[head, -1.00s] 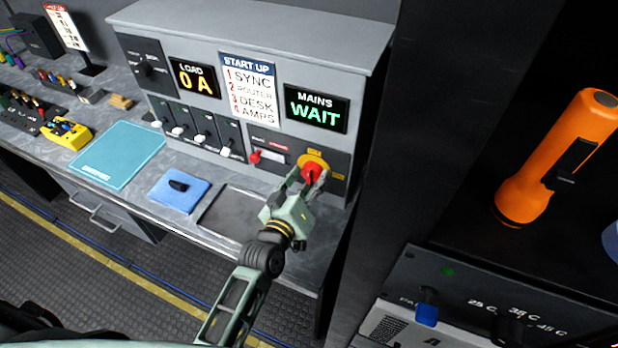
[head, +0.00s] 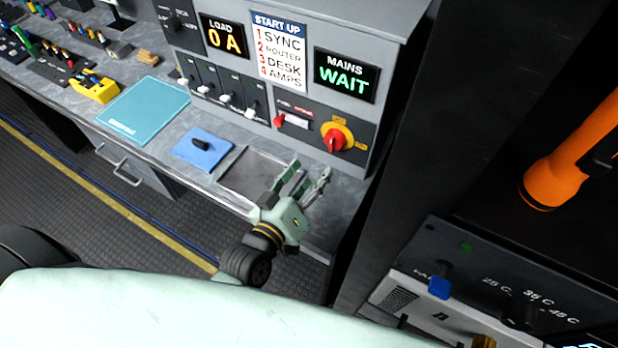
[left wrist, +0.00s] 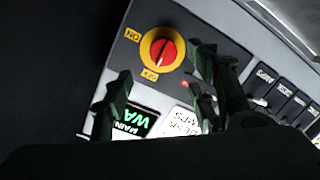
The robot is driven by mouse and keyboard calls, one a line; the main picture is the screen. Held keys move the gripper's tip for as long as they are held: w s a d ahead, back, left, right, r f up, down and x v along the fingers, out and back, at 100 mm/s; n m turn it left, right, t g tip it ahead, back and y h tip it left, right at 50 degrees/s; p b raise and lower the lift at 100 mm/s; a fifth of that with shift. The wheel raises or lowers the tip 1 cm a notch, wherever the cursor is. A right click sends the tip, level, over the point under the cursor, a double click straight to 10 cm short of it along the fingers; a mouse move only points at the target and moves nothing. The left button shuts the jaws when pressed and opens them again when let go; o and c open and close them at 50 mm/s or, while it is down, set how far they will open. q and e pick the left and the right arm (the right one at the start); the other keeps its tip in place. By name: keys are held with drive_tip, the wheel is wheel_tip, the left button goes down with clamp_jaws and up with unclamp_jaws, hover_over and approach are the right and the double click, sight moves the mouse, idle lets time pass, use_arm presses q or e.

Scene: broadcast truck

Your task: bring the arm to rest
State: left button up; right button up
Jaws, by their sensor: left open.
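My left gripper (head: 308,182) is open and empty. In the head view it hangs over the counter's front right, below and apart from the red rotary knob (head: 336,138) on its yellow disc. In the left wrist view the red knob (left wrist: 164,52) shows beyond the two open fingers (left wrist: 160,92), with nothing between them. The grey power panel (head: 290,180) stands behind; its MAINS display (head: 345,74) reads WAIT and its LOAD display (head: 223,36) reads 0 A. My right gripper is not in view.
A recessed tray (head: 234,182), a blue pad with a dark knob (head: 190,152) and a teal folder (head: 135,112) lie on the counter. A dark pillar (head: 415,130) stands right of the panel.

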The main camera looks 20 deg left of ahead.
use_arm(q)
drive_tip(key=shift+s+a, duration=0.1)
drive_tip(key=shift+s, duration=0.35)
idle(0.3)
drive_tip(key=s+a+f+m+g+y, duration=0.2)
drive_tip(key=s+a+f+m+g, duration=0.15)
drive_tip(key=s+g, duration=0.4)
drive_tip(key=s+a+f+m+g+y, duration=0.1)
drive_tip(key=s+a+f+m+g, duration=0.3)
drive_tip(key=s, duration=0.7)
wheel_tip(320, 180, down, 28)
drive_tip(key=g+b, duration=0.2)
drive_tip(key=b, duration=0.3)
drive_tip(key=s+a+f+g+b, duration=0.1)
drive_tip(key=s+f+b, duration=0.1)
drive_tip(key=s+f, duration=0.7)
drive_tip(key=s+a+f+b, duration=0.1)
drive_tip(key=s+f+b, duration=0.1)
drive_tip(key=s+f, duration=0.7)
wheel_tip(320, 180, down, 5)
drive_tip(key=shift+s+a+r+g, duration=0.1)
drive_tip(key=shift+s+a+g, duration=0.2)
drive_tip(key=shift+g, duration=0.05)
